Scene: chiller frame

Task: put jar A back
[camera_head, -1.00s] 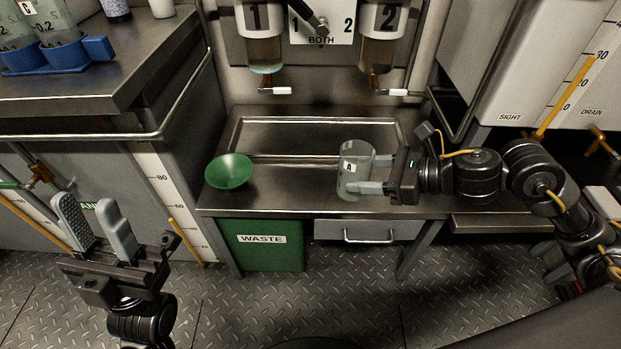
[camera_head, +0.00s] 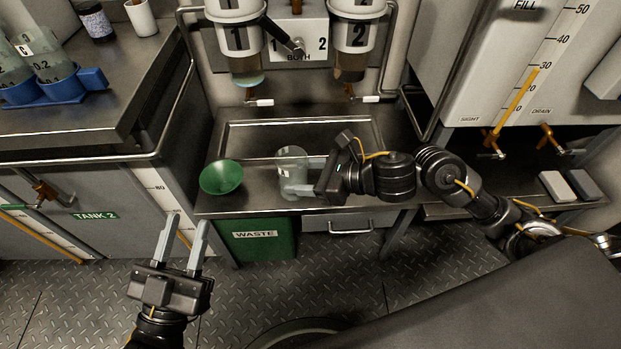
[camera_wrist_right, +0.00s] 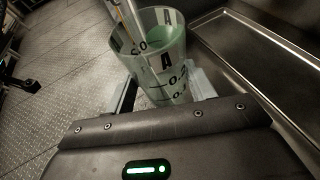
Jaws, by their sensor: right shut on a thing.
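Jar A (camera_head: 293,160) is a clear cup with "A" labels and volume marks. My right gripper (camera_head: 302,176) is shut on it from the right, holding it roughly upright over the front of the steel bench, right of the green funnel (camera_head: 221,177). Jar A (camera_wrist_right: 165,72) fills the middle of the right wrist view between the fingers; green shows inside, but I cannot tell whether it is liquid or something behind. My left gripper (camera_head: 183,240) is open and empty above the floor at the lower left. A blue rack (camera_head: 92,78) on the left counter holds jar C (camera_head: 50,62) and another jar.
The left counter (camera_head: 100,118) has a raised rail along its edge. Dispensers 1 (camera_head: 237,40) and 2 (camera_head: 353,38) hang above the bench's recessed tray (camera_head: 345,135). A waste bin (camera_head: 258,240) stands below. A white cup (camera_head: 140,16) stands at the counter's back.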

